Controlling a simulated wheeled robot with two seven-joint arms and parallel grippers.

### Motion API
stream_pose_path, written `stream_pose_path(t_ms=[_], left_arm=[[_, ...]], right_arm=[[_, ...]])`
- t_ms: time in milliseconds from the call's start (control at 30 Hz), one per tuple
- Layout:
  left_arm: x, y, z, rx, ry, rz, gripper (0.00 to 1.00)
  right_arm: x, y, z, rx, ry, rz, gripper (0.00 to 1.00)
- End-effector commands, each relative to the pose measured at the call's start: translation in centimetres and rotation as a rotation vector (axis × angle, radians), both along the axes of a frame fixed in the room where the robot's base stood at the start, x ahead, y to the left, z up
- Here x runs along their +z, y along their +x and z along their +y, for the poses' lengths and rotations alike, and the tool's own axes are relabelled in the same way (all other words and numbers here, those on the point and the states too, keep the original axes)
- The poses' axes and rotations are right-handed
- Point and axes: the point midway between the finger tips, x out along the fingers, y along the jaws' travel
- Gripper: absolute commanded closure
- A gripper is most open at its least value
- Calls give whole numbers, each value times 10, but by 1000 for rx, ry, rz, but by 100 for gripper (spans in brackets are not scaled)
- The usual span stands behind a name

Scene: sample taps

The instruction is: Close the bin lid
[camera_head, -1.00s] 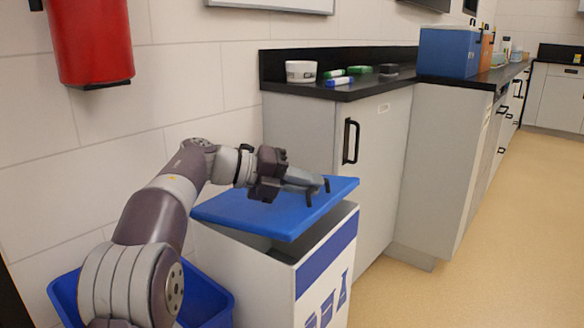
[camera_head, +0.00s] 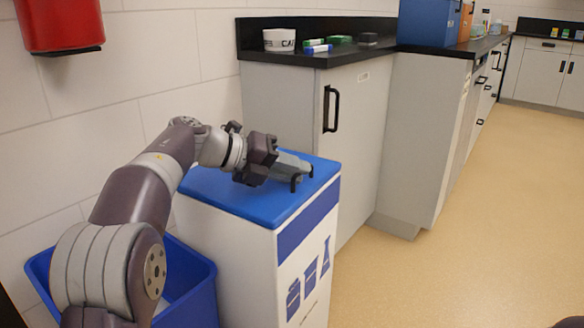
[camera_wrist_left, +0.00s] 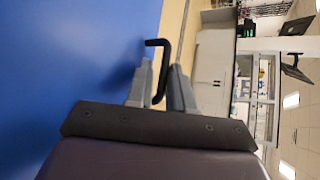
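The bin (camera_head: 232,262) is a white box with a blue band and blue glassware pictures on its front. Its blue lid (camera_head: 225,192) lies flat over the top, with no gap seen along the visible edges. In the left wrist view, the lid (camera_wrist_left: 75,60) fills the left side beside the fingers (camera_wrist_left: 160,85). My right gripper is not in view.
A blue open tub (camera_head: 200,298) stands left of the bin, partly behind my arm. A grey cabinet (camera_head: 290,115) with a black handle (camera_head: 331,108) stands close behind the bin. A red wall-mounted object (camera_head: 60,22) is at upper left. The floor (camera_head: 470,220) at right is clear.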

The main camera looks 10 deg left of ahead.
Motion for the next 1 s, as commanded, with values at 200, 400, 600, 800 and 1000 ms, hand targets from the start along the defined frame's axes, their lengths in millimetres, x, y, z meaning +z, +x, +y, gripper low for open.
stream_pose_path(t_ms=[200, 400, 600, 800, 1000], left_arm=[[-1, 0, 0, 0, -1, 2, 79], [18, -11, 22, 5, -1, 1, 79], [43, -35, 67, 6, -3, 1, 79], [53, -51, 97, 3, -2, 0, 79], [53, -55, 103, 1, -1, -1, 79]], right_arm=[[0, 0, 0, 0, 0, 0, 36], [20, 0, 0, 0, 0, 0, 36], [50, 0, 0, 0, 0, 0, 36], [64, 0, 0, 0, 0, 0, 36], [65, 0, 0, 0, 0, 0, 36]])
